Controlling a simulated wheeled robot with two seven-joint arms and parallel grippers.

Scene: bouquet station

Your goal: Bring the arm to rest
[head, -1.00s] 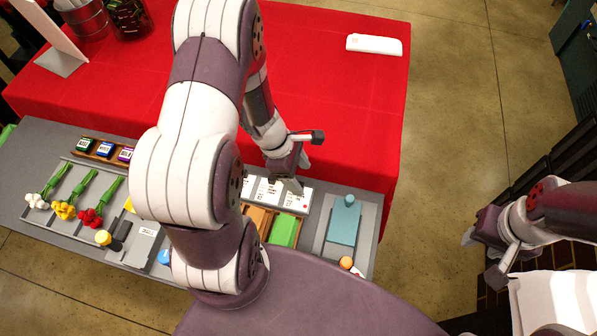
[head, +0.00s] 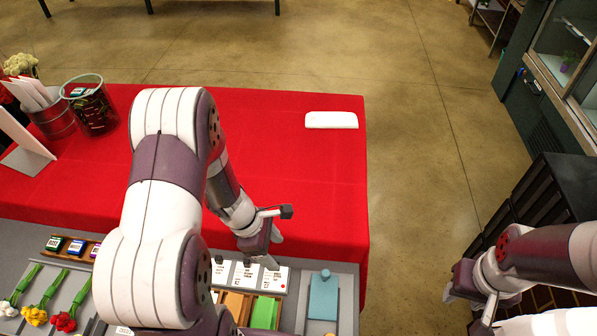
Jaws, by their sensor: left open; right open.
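My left gripper (head: 276,251) is in the head view above the back edge of the grey work board, just over the white cards (head: 246,275). It is open with nothing visible between its fingers. My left arm crosses the middle of the view and hides part of the board. My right gripper (head: 462,310) is at the lower right, off the table's right side, over the floor. It is open and appears empty; its lower part is cut off by the frame edge.
A red-covered table (head: 310,180) fills the middle, with a white block (head: 331,120) at its back right. A glass vase (head: 90,108) and a metal bucket (head: 53,119) stand at the left. Flower bunches (head: 36,314), a green block (head: 265,312) and a blue pad (head: 323,297) lie in front.

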